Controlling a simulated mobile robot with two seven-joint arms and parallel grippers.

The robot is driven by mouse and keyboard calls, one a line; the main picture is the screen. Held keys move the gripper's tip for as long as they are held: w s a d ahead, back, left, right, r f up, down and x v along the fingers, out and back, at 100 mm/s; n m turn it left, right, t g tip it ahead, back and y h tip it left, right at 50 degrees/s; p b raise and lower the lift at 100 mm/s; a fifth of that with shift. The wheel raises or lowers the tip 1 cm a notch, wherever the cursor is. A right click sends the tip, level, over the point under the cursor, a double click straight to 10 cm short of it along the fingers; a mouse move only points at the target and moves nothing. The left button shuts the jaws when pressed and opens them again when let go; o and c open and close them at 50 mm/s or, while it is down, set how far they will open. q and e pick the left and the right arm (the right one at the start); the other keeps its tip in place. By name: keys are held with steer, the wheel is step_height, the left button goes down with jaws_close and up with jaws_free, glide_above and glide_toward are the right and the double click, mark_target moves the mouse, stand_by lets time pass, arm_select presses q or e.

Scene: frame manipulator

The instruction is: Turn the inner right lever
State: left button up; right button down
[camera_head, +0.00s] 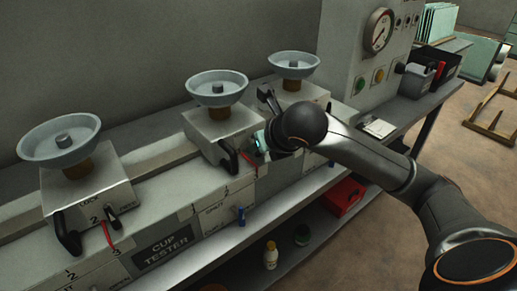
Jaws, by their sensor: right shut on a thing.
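The grey cup tester has three stations, each with a pale bowl on top. My right gripper (262,143) comes in from the right at the front of the right station (310,93). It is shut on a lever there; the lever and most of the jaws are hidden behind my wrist. A black lever (228,155) hangs at the front of the middle station (222,128), just left of my gripper. Another black lever (68,235) is on the left station (90,185), beside a smaller lever with a red part (107,232). My left gripper is out of view.
A gauge panel (365,50) with buttons stands at the back right. Grey and black bins (418,80) sit on the bench beyond it. A red box (345,197) and a small bottle (270,255) are on the shelf below.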

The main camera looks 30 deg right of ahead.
stand_by(0.3)
steer(key=c, duration=0.8)
jaws_free()
steer(key=v, duration=1.2)
steer(key=shift+s+a+r, duration=0.15)
steer(key=shift+r, duration=0.1)
